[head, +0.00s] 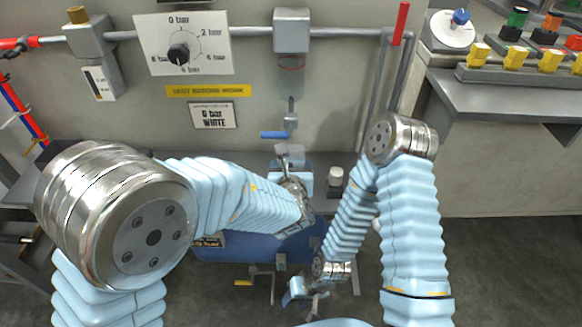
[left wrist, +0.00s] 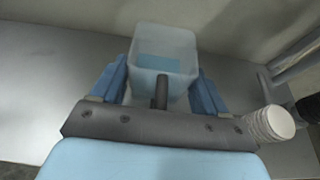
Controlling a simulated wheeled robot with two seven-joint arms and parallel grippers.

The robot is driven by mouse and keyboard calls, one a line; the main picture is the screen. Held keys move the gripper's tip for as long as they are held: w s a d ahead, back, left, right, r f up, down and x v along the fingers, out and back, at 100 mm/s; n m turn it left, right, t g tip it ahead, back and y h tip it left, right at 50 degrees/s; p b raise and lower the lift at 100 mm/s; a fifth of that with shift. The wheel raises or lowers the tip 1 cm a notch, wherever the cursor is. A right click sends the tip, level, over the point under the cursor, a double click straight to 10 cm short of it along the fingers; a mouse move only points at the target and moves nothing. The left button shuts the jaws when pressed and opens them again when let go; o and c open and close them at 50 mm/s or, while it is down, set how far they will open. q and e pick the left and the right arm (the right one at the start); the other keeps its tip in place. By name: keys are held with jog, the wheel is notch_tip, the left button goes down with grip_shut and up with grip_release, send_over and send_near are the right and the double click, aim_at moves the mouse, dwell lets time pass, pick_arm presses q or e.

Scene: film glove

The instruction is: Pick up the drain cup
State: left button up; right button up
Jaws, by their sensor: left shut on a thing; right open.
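The drain cup (left wrist: 165,55) is a translucent, square, open-topped cup with some blue at its bottom. In the left wrist view it sits between the two blue fingers of my left gripper (left wrist: 165,88), which is shut on it. In the head view my left gripper (head: 290,168) is over the grey shelf below the tap; the cup is hard to make out there. I cannot tell whether the cup touches the shelf. My right gripper (head: 308,292) is open and empty, low in front of the bench.
A white ribbed cap or jar (left wrist: 268,124) stands right of the cup, also in the head view (head: 336,176). A blue-handled tap (head: 275,135) hangs above my left gripper. A pressure dial panel (head: 184,45) is on the wall. A button console (head: 520,65) stands at right.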

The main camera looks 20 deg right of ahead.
pick_arm(q)
jog(key=shift+s+r, duration=0.2)
jog(key=shift+r, duration=0.3)
jog(key=r, duration=0.6)
jog(key=shift+s+a, duration=0.15)
jog(key=shift+s, duration=0.15)
jog(key=s+a, duration=0.1)
jog(key=s, duration=0.5)
jog(key=s+a+b, duration=0.1)
jog(key=s+a, duration=0.1)
jog(key=s, duration=0.4)
jog(key=s+a, duration=0.2)
jog(key=s, duration=0.4)
jog(key=shift+s+a+b, duration=0.1)
jog(key=shift+a+b, duration=0.05)
jog(key=shift+b, duration=0.2)
